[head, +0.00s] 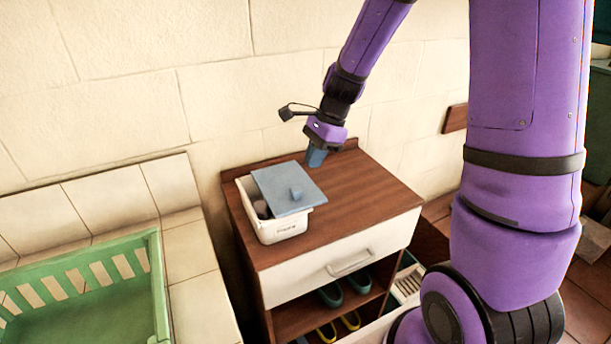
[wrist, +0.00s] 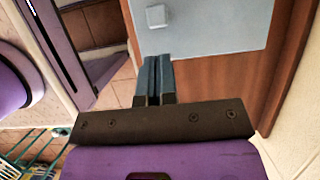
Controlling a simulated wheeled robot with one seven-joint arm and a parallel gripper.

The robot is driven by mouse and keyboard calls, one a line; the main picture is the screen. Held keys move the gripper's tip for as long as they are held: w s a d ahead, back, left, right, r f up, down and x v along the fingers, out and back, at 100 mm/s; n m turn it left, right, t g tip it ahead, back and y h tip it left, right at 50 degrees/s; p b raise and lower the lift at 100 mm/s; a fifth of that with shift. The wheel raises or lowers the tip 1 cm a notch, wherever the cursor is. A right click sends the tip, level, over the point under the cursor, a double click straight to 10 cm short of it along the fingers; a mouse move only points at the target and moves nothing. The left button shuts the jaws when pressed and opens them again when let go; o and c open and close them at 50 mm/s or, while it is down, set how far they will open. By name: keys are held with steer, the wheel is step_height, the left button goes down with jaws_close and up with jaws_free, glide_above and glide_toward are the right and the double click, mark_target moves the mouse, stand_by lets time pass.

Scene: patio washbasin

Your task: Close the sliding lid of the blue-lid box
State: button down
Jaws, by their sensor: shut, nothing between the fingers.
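A white box (head: 283,228) stands on top of the wooden cabinet, near its left side. Its blue lid (head: 282,182) lies shifted to the right, leaving a gap along the left where the dark inside shows. A small blue knob (head: 296,194) stands up from the lid. My gripper (head: 316,158) is behind and to the right of the lid, pointing down with its fingers together. In the wrist view, the shut fingers (wrist: 154,68) point at the edge of the lid (wrist: 210,25), with the knob (wrist: 156,15) ahead. I cannot tell whether the fingers touch the lid.
The wooden cabinet top (head: 375,205) is clear to the right of the box. A tiled wall (head: 230,90) stands close behind. A white drawer (head: 345,258) and shelves with shoes (head: 345,290) are below. A green basin (head: 85,290) is at left.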

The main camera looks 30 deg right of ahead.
mark_target(282, 202)
steer(key=d+r, duration=0.4)
steer(key=d, duration=0.2)
steer(key=x, duration=1)
steer(key=shift+f, duration=0.1)
steer(key=shift+a, duration=1.9)
steer(key=a, duration=0.5)
steer(key=shift+a, duration=0.1)
